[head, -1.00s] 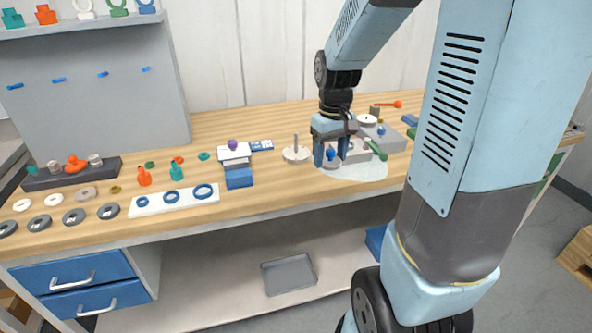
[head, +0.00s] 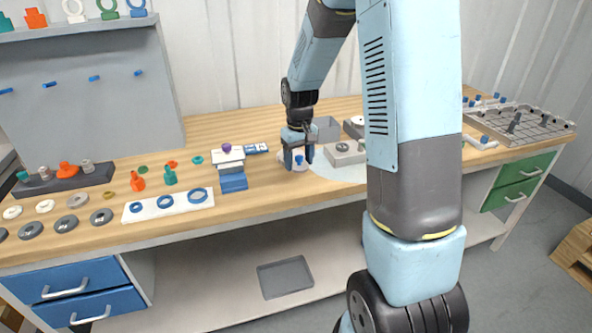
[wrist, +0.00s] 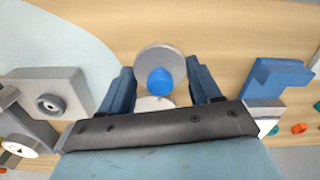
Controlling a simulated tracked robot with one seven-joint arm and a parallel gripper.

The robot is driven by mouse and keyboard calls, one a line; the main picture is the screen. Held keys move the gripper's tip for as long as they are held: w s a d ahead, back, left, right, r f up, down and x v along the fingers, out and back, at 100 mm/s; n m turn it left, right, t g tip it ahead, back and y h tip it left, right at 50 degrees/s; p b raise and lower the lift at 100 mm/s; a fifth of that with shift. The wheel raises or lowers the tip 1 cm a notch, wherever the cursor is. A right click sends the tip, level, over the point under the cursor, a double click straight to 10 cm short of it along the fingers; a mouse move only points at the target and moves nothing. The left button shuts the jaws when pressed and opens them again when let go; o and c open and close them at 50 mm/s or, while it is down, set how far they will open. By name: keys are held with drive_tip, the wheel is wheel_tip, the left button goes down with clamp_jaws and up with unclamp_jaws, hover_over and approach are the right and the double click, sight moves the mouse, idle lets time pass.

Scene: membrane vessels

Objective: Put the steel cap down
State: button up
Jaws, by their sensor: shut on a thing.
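The steel cap (wrist: 147,60) is a grey disc with a blue knob on top. In the wrist view it sits between the two blue fingers of my gripper (wrist: 160,88), which is shut on it. A second pale round surface (wrist: 153,103) shows just below the disc, partly hidden by my gripper. In the head view my gripper (head: 298,158) points down over the bench, left of the pale round mat (head: 346,173), where the round base with an upright post stood. The fingers cover most of that base, so I cannot tell whether the cap touches it.
A grey block with a round fitting (head: 345,152) stands close on the right, with a grey open box (head: 327,128) behind it. A blue stepped block (head: 233,182) stands to the left. A white strip with blue rings (head: 168,205) lies further left. Bare wood lies in front.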

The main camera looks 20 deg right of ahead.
sight(297, 179)
drive_tip(key=shift+w+a+f, duration=0.1)
drive_tip(key=shift+w+f, duration=0.6)
drive_tip(key=shift+f, duration=1.6)
drive_tip(key=shift+f, duration=0.1)
drive_tip(key=o, duration=1.2)
